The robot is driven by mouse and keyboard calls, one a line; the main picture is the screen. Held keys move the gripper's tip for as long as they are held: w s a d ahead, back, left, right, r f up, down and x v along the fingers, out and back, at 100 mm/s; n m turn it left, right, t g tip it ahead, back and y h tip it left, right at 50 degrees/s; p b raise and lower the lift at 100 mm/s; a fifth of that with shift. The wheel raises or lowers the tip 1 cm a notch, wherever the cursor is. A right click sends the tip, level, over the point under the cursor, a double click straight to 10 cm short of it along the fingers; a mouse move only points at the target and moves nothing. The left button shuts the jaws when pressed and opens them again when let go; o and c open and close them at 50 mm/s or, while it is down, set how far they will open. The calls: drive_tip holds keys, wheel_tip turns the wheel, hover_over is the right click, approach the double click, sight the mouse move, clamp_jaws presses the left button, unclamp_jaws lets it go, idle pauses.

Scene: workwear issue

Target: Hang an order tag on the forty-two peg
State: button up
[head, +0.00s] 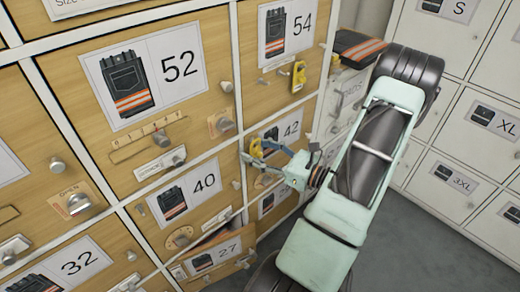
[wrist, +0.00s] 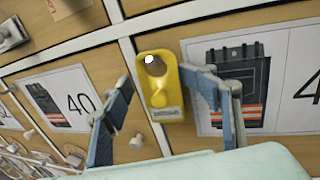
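A yellow order tag (wrist: 160,112) hangs upright beside the 42 label in the wrist view, a pale round peg end showing in its top hole. It also shows in the head view (head: 256,148), at the left edge of the 42 door (head: 288,128). My gripper (wrist: 156,80) is open, with one blue-grey finger on each side of the tag. A gap shows at the left finger; the right fingertip is very near the tag's edge, and I cannot tell whether it touches. In the head view my gripper (head: 262,151) is at the 42 door.
Another yellow tag (head: 299,76) hangs by the 54 door (head: 276,45). The 27 door (head: 214,254) below stands partly open. Knobs and latches stick out from the 40 (head: 190,195) and 52 doors (head: 150,75). Grey lockers (head: 450,150) stand at right, with clear floor before them.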

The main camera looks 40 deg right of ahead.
drive_tip(key=shift+s+d, duration=0.1)
drive_tip(key=shift+d, duration=0.05)
drive_tip(key=shift+s+d, duration=0.1)
drive_tip(key=shift+s, duration=0.1)
drive_tip(key=v, duration=1.1)
drive_tip(key=shift+s, duration=0.25)
